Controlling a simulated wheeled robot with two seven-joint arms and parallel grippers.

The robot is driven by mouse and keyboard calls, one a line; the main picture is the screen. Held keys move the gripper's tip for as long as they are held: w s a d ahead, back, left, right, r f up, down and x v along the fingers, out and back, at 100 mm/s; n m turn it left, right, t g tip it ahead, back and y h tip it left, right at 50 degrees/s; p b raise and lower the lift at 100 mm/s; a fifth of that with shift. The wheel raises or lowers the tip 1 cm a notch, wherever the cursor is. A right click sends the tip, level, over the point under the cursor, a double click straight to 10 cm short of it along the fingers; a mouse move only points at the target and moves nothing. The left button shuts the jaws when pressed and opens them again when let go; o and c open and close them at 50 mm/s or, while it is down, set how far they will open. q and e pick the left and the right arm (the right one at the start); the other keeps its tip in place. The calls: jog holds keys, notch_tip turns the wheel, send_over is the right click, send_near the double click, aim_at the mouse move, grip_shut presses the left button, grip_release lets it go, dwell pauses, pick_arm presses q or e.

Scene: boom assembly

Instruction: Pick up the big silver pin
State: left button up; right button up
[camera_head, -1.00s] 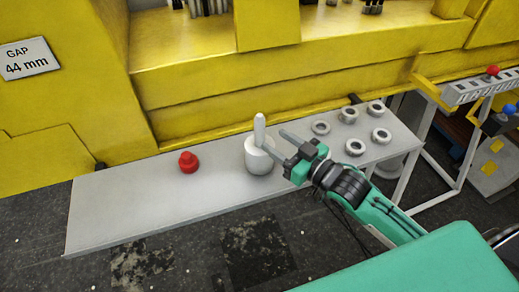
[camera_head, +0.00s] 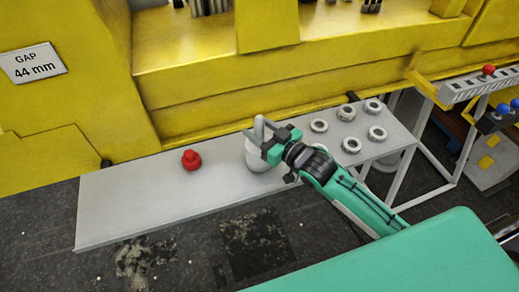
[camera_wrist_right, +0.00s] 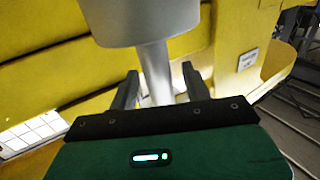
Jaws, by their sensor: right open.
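The big silver pin (camera_head: 259,124) stands upright on the grey bench, its narrow shaft rising from a wide, pale round lower part (camera_head: 254,158). I cannot tell whether the two are one piece. My right gripper (camera_head: 256,128) is open at the shaft, coming in from the right, with its fingers on either side of it. In the right wrist view the shaft (camera_wrist_right: 156,72) shows between my two fingers (camera_wrist_right: 160,88), with the wide part (camera_wrist_right: 145,20) above it in that picture. Contact is not clear. My left gripper is out of view.
A red knobbed piece (camera_head: 191,160) stands on the bench (camera_head: 130,205) left of the pin. Several grey rings (camera_head: 319,126) lie to its right. A yellow machine (camera_head: 330,80) rises behind the bench. The bench's left part is clear.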

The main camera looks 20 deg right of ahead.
grip_shut()
dwell(0.8)
dwell(0.4)
jog(key=shift+r, duration=0.1)
